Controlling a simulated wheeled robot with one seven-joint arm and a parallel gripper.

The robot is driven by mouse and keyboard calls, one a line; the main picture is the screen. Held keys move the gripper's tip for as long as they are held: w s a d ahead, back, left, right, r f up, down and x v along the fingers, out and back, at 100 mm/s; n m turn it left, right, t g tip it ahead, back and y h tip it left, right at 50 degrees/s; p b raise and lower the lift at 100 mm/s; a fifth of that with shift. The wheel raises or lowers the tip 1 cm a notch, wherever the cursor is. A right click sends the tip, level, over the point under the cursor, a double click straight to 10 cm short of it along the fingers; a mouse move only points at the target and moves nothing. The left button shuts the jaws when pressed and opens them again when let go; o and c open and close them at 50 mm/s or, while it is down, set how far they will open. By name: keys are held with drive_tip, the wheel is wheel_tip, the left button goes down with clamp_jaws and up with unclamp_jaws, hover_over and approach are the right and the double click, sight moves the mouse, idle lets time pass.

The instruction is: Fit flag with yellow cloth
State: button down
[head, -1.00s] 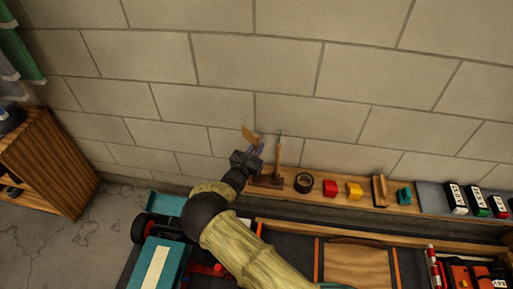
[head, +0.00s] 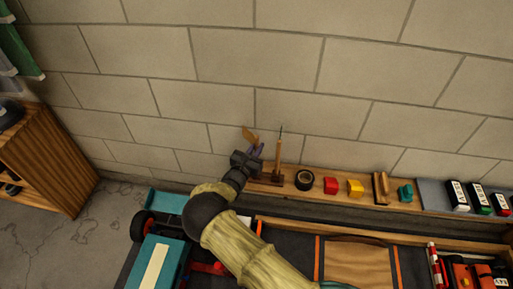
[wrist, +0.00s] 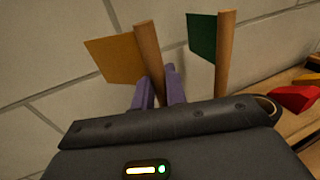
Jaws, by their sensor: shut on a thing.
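The flag with yellow cloth (wrist: 114,58) stands with its wooden pole (wrist: 149,55) between my gripper's purple fingers in the wrist view. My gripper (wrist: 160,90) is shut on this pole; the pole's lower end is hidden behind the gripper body. In the head view the cloth (head: 250,137) shows just above my gripper (head: 256,152), in front of the wall. A flag with green cloth (wrist: 202,40) stands upright just to the right, apart from the fingers. Its pole (head: 278,155) rises from a dark wooden stand (head: 268,182) on the shelf. A teal car (head: 163,262) is at lower left, partly hidden by my arm.
The shelf (head: 317,190) along the wall holds a black tape roll (head: 304,180), a red block (head: 331,186), a yellow block (head: 355,188) and several small bottles to the right. A wooden cabinet (head: 48,160) stands at left. The wall (head: 240,60) is close behind my gripper.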

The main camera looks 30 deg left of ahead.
drive_tip(key=shift+f, duration=0.5)
drive_tip(key=c, duration=1.3)
unclamp_jaws()
drive_tip(key=shift+c, duration=0.2)
drive_tip(key=shift+s, duration=0.15)
drive_tip(key=s+p, duration=0.2)
drive_tip(key=s, duration=1.5)
drive_tip(key=shift+r, duration=0.1)
